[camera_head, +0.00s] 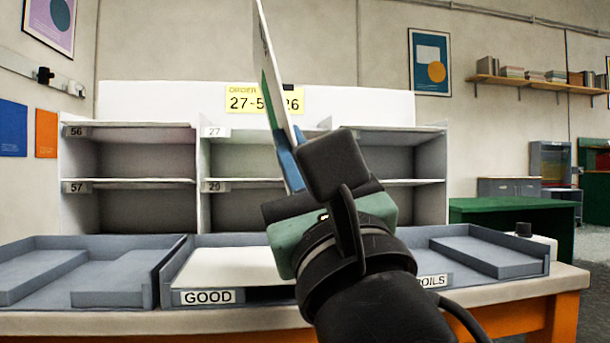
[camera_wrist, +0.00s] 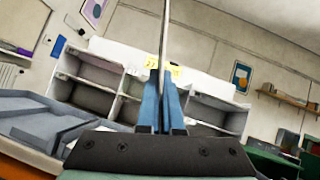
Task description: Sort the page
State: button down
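My gripper (camera_head: 290,155) is raised in front of the shelf unit, its blue fingers shut on a page (camera_head: 268,75). The page stands upright and is seen nearly edge-on, a white side and a strip of green and dark print showing. In the wrist view the page (camera_wrist: 165,40) is a thin line between the fingers (camera_wrist: 161,105). The pigeonhole shelf (camera_head: 130,182) has labels 56, 57, 27 and one like 29. A yellow order sign (camera_head: 245,100) reads "27-5", then is partly hidden by the page. The GOOD tray (camera_head: 208,297) holds a white sheet or board (camera_head: 225,268).
A tray with a label ending "OILS" (camera_head: 434,281) is at the right, partly behind my arm. A grey tray (camera_head: 110,297) is at the left. The visible shelf compartments look empty. A green table (camera_head: 510,215) stands beyond at the right.

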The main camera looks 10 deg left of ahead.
jog(key=n+g+y+b, duration=0.1)
jog(key=n+y, duration=0.1)
jog(key=n, duration=0.1)
jog(key=shift+g, duration=0.4)
jog(key=shift+n+g+y, duration=0.5)
jog(key=shift+n+g, duration=0.2)
jog(key=shift+n, duration=0.5)
jog(key=n+g+p, duration=0.1)
jog(key=n+g, duration=0.1)
jog(key=n, duration=0.1)
jog(key=shift+d+r+y+p, duration=0.1)
jog(key=shift+r+y+p, duration=0.2)
jog(key=shift+y+p, duration=0.1)
jog(key=shift+f+n+g, duration=0.3)
jog(key=shift+n+g, duration=0.1)
jog(key=shift+n, duration=0.3)
